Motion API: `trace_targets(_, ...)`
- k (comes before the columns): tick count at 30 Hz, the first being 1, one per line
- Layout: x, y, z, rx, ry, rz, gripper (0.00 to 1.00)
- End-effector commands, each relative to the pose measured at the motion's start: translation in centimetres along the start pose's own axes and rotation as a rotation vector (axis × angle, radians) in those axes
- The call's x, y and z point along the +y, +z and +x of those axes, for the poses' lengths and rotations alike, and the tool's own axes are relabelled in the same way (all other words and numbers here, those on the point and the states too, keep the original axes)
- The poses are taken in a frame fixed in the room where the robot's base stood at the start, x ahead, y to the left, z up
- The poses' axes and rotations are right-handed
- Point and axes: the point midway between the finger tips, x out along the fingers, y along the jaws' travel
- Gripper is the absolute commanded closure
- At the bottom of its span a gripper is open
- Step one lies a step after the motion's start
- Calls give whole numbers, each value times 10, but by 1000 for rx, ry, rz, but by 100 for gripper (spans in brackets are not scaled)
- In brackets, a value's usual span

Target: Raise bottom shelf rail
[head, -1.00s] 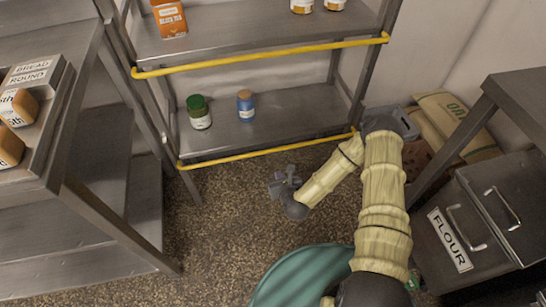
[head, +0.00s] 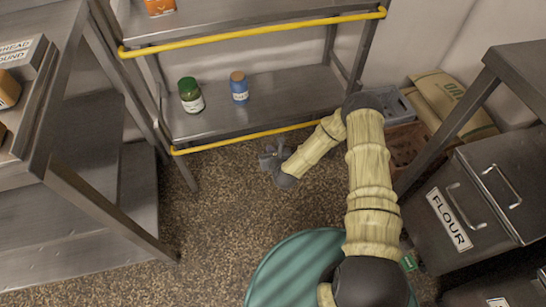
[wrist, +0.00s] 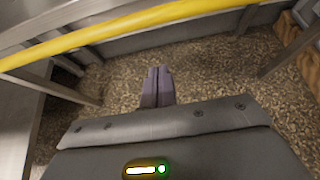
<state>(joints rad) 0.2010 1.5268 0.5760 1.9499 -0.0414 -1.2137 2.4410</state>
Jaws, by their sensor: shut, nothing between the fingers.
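The bottom shelf rail (head: 250,137) is a thin yellow bar along the front edge of the lower shelf (head: 285,95). Its right end is hidden behind my arm. My gripper (head: 268,158) is low over the floor, just in front of the rail's middle in the head view. In the wrist view a yellow rail (wrist: 100,34), which looks like the bottom one, crosses the top slantwise. My gripper's fingers (wrist: 157,72) are shut and empty below it in the picture, with floor showing between. They look apart from the rail.
A green-lidded jar (head: 190,96) and a blue jar (head: 239,88) stand on the lower shelf. An upper yellow rail (head: 250,33) runs above. A steel table (head: 75,190) stands left; a flour bin (head: 455,215), crates and sacks (head: 455,105) are right.

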Motion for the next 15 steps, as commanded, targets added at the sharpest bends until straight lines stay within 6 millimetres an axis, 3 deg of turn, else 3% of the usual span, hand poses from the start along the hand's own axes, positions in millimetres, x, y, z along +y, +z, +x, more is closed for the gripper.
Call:
trace_targets(4,0,-1,25,-4,0,-2,100)
trace_targets(15,0,34,10,-2,1,-2,100)
